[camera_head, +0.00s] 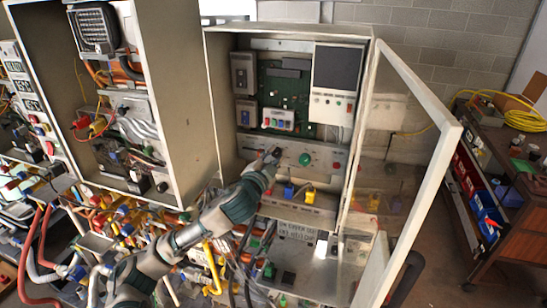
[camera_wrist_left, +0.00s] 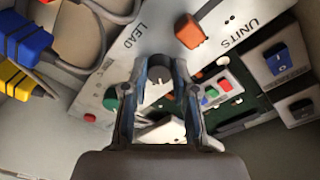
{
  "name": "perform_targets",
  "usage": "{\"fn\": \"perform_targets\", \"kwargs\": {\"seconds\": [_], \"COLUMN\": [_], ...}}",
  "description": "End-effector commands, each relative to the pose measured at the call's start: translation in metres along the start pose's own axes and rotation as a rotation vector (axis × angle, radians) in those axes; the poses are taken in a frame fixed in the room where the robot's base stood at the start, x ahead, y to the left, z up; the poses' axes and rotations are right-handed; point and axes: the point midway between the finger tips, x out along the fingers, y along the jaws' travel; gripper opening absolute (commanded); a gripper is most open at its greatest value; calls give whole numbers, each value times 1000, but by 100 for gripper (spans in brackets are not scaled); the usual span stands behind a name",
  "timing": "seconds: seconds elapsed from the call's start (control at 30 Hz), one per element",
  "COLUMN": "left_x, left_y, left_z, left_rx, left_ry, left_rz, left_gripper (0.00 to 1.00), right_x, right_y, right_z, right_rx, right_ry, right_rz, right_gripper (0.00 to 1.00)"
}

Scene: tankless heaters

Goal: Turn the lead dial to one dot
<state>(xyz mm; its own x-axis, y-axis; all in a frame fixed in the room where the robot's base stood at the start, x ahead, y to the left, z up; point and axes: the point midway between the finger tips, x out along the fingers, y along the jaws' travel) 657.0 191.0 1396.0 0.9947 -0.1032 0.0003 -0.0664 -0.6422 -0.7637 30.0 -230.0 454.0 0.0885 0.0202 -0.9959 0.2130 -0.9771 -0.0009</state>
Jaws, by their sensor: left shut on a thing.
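The lead dial (camera_wrist_left: 156,72) shows as a grey round knob between the fingers in the left wrist view, beside the printed word LEAD (camera_wrist_left: 135,36). My left gripper (camera_wrist_left: 157,84) is shut on it, one finger on each side. In the head view my left gripper (camera_head: 271,157) reaches the control panel (camera_head: 286,146) inside the open cabinet and hides the dial. Dot marks and the dial's setting cannot be made out. My right gripper is not in view.
A green knob (camera_head: 304,159) and a red button (camera_head: 336,165) sit right of the gripper. An orange knob (camera_wrist_left: 190,32) is near the word UNITS. The glass door (camera_head: 396,150) stands open at the right. Blue and yellow plugs (camera_head: 289,191) sit below the panel.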

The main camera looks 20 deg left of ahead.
Motion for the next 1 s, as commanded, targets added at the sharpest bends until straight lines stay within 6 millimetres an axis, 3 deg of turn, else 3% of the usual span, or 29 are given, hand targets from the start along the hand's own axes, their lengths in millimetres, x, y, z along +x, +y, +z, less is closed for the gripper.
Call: {"fn": "perform_targets", "kwargs": {"seconds": [0.47, 1.0], "left_x": [1, 1], "left_y": [5, 5], "left_z": [3, 2], "left_rx": [-90, -558], "left_ry": [-1, 21], "left_rz": [2, -23], "left_gripper": [0, 0], "right_x": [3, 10], "right_y": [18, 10], "right_z": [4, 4], "right_rx": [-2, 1], "right_ry": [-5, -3], "right_rz": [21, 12], "right_gripper": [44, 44]}}
